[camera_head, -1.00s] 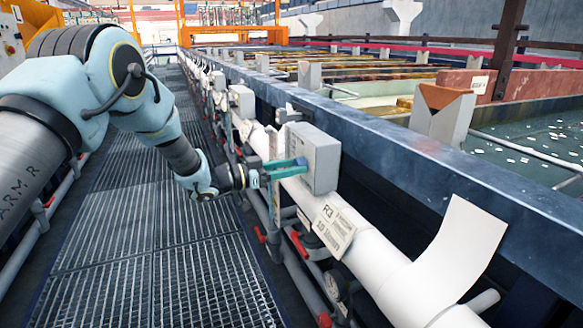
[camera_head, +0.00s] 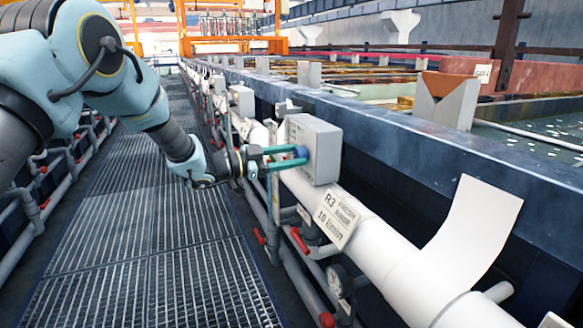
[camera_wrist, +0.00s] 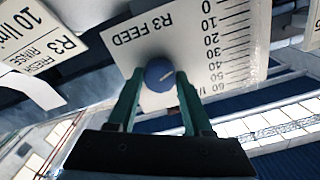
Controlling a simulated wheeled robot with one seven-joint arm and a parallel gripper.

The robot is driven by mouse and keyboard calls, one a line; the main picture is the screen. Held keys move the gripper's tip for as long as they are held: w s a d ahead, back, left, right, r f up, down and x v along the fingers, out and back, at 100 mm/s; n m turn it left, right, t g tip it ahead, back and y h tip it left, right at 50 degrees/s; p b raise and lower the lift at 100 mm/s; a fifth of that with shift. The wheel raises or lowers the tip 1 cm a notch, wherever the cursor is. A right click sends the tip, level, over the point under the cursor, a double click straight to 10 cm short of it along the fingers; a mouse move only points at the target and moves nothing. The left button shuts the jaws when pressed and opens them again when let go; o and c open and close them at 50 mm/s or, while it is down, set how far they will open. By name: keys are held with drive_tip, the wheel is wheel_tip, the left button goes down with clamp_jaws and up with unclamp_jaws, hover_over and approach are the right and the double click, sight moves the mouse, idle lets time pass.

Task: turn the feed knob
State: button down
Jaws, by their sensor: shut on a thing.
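The feed knob (camera_wrist: 159,75) is a small round blue knob with a pale pointer line. In the wrist view it stands on a white plate marked "R3 FEED" (camera_wrist: 206,30) with a scale from 0 to 60, and its line slants toward the scale. In the head view the knob (camera_head: 301,152) sits on the face of a grey box (camera_head: 322,150). My gripper (camera_wrist: 158,82) has its two green fingers on either side of the knob, shut on it. The gripper also shows in the head view (camera_head: 294,158), reaching in from the left.
A white pipe (camera_head: 385,258) runs below the box, with an "R3" label (camera_head: 337,218) on it. Red-handled valves (camera_head: 299,240) and a gauge sit beneath. A curled white sheet (camera_head: 470,235) sticks up at right. The grating walkway (camera_head: 150,250) is clear.

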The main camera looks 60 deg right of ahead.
drive_tip(key=shift+f+m+b, duration=0.1)
drive_tip(key=shift+m+b, duration=0.9)
drive_tip(key=shift+b, duration=0.05)
drive_tip(key=shift+c, duration=1.6)
unclamp_jaws()
drive_tip(key=b+v, duration=0.1)
drive_tip(key=v, duration=0.9)
drive_tip(key=shift+w+a, duration=0.2)
drive_tip(key=shift+a, duration=0.15)
drive_tip(key=shift+w, duration=0.1)
